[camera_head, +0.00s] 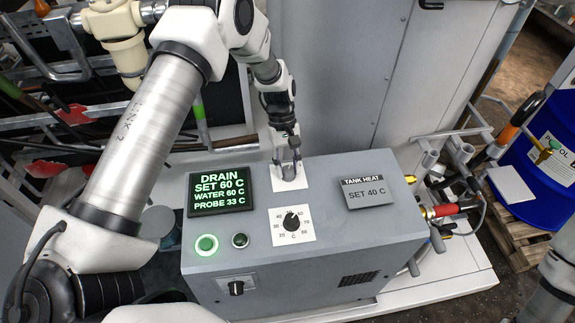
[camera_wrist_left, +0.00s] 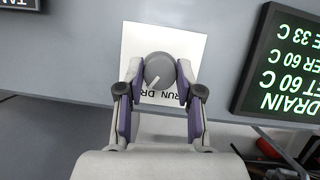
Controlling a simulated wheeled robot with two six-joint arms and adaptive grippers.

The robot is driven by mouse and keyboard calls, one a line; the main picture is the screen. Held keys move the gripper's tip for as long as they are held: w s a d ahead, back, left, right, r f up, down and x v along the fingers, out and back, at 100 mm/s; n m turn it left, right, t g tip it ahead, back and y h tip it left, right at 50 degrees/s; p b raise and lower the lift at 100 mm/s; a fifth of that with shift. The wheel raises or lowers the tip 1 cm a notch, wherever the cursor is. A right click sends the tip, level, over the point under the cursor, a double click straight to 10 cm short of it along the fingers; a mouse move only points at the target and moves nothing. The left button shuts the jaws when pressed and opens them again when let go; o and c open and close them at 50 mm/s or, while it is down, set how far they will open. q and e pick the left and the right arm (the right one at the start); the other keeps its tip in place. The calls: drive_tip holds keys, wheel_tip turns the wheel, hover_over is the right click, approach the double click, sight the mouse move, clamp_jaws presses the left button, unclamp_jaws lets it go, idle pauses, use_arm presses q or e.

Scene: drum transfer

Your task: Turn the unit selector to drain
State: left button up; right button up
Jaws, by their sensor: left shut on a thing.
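The unit selector is a round grey knob (camera_wrist_left: 159,70) on a white label plate (camera_wrist_left: 193,48), which also shows on the box top in the head view (camera_head: 281,182). My left gripper (camera_wrist_left: 157,82) is shut on the knob, one finger on each side. It also shows in the head view (camera_head: 289,168), where it hides most of the knob. The knob's white pointer line points to the lower left in the wrist view. Printed letters below it are partly covered by the fingers. The display (camera_head: 222,190) reads DRAIN, SET 60 C, WATER 60 C, PROBE 33 C. My right gripper is out of view.
The grey control box (camera_head: 330,250) carries a temperature dial (camera_head: 292,222), a lit green button (camera_head: 206,244), a dark button (camera_head: 240,240), a front knob (camera_head: 236,288) and a tank heat sign (camera_head: 368,192). Pipe fittings (camera_head: 440,212) and a blue drum (camera_head: 545,160) stand at right.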

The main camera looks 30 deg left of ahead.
use_arm(q)
drive_tip(key=o, duration=1.1)
drive_tip(key=shift+o, duration=0.2)
drive_tip(key=v, duration=1.2)
drive_tip(key=shift+d+r, duration=0.1)
